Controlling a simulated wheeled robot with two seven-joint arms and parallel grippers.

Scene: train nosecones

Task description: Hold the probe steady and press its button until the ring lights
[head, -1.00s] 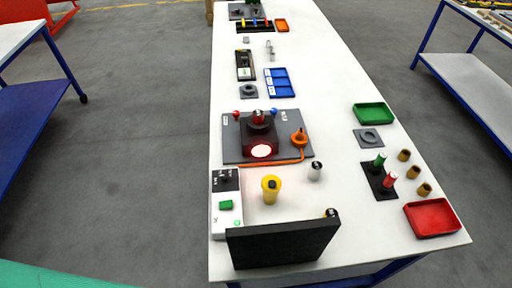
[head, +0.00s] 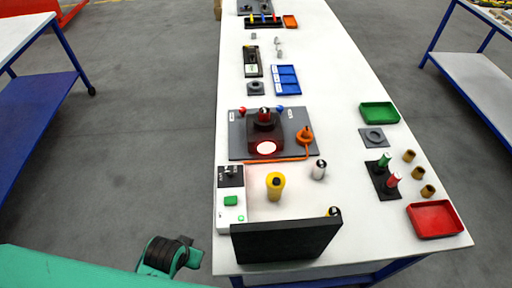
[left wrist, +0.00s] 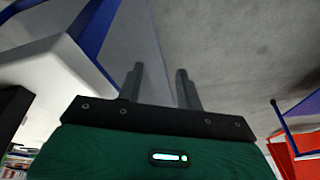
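An orange knob-like piece (head: 305,134) with an orange cable sits on a grey plate further back. My left gripper (left wrist: 158,74) shows in the left wrist view with its two fingers apart and nothing between them. In the head view my green left arm is low at the left, off the table, away from the yellow cylinder. My right gripper is not in view.
Red (head: 435,219) and green (head: 379,114) trays lie at the right.

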